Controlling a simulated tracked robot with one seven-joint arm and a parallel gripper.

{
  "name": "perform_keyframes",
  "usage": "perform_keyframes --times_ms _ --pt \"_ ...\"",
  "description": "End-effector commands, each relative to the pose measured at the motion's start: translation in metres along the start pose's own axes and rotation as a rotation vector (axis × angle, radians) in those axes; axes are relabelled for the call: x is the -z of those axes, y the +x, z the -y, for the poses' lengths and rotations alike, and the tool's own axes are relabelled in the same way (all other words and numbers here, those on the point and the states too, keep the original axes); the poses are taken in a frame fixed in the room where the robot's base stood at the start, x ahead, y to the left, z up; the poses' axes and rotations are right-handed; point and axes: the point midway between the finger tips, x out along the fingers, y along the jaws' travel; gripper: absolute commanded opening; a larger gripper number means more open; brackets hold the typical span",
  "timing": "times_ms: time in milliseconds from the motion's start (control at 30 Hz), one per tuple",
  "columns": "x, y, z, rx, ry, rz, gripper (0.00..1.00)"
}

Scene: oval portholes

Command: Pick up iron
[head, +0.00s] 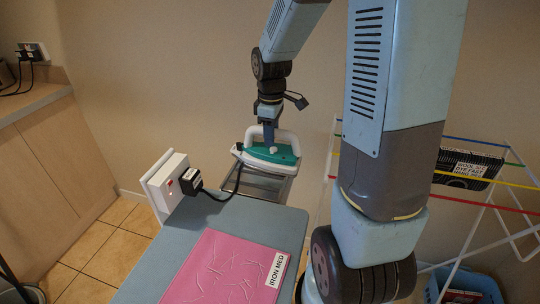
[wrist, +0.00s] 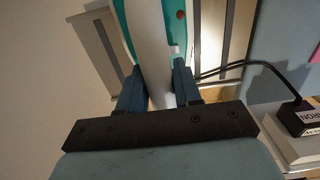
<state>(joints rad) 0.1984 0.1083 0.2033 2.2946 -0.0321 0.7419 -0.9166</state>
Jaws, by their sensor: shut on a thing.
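The iron (head: 270,152) is green and white with a white handle, at the far end of the ironing board (head: 180,235) in the head view. My gripper (head: 269,138) reaches down from above and is shut on the iron's handle. In the wrist view, the fingers (wrist: 158,92) sit on both sides of the white handle, and the iron's green body (wrist: 125,28) shows beyond. A black cord runs from the iron to a plug. I cannot tell whether the iron touches the metal rest (head: 265,186) beneath it.
A white socket box (head: 168,181) with a black plug (head: 191,181) stands at the board's left edge. A pink cloth (head: 215,272) labelled "IRON MED" lies on the board. A drying rack (head: 500,195) with a blue basket (head: 465,285) is at the right. A wooden counter (head: 40,150) stands left.

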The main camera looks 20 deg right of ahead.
Motion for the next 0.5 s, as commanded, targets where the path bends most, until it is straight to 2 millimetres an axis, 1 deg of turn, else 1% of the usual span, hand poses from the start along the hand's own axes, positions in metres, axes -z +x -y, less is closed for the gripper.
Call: perform_keyframes --times_ms 33,100,500 --pt "0.0 -0.0003 -0.0009 -0.002 0.001 -0.001 0.05" --pt "0.0 -0.0003 -0.0009 -0.002 0.001 -0.001 0.0" --pt "0.0002 -0.0004 -0.001 -0.002 0.0 -0.001 0.0"
